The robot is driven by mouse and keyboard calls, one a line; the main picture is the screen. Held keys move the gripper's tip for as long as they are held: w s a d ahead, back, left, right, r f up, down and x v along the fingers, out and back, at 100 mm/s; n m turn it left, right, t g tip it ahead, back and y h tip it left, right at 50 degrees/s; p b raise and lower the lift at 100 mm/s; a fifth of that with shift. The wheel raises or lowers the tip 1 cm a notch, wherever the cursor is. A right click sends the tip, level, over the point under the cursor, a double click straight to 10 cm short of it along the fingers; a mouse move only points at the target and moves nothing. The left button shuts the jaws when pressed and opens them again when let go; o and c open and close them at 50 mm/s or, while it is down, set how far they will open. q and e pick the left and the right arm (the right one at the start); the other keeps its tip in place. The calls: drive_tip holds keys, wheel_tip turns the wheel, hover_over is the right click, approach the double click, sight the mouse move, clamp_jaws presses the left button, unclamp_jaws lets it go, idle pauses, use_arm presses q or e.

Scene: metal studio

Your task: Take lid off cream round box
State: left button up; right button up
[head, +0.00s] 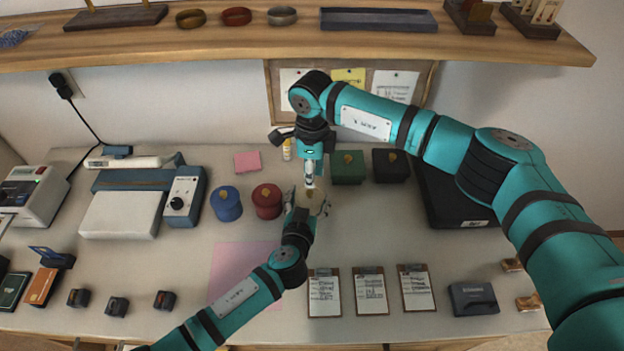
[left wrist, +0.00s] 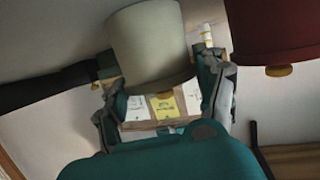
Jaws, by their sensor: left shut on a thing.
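The cream round box (head: 311,197) stands on the table between the red round box and the green box. It is mostly hidden by my two arms in the head view. In the left wrist view the cream box (left wrist: 148,42) shows large, between the fingers of my left gripper (left wrist: 165,105). My left gripper (head: 308,203) is shut on the cream box from the near side. My right gripper (head: 310,182) points down just above the box top. Its fingertips are too small to tell whether they hold the lid or are open.
A red round box (head: 267,201) and a blue round box (head: 226,204) stand left of the cream box. Green (head: 347,168) and black (head: 390,165) boxes stand behind right. Clipboards (head: 370,292) lie in front right. A wooden shelf (head: 200,45) overhangs the back.

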sight(312, 193)
wheel_tip(312, 193, up, 5)
drive_tip(key=shift+f, duration=0.2)
use_arm(q)
drive_tip(key=o, duration=1.8)
drive_tip(key=shift+c, duration=0.2)
drive_tip(key=shift+s, duration=0.1)
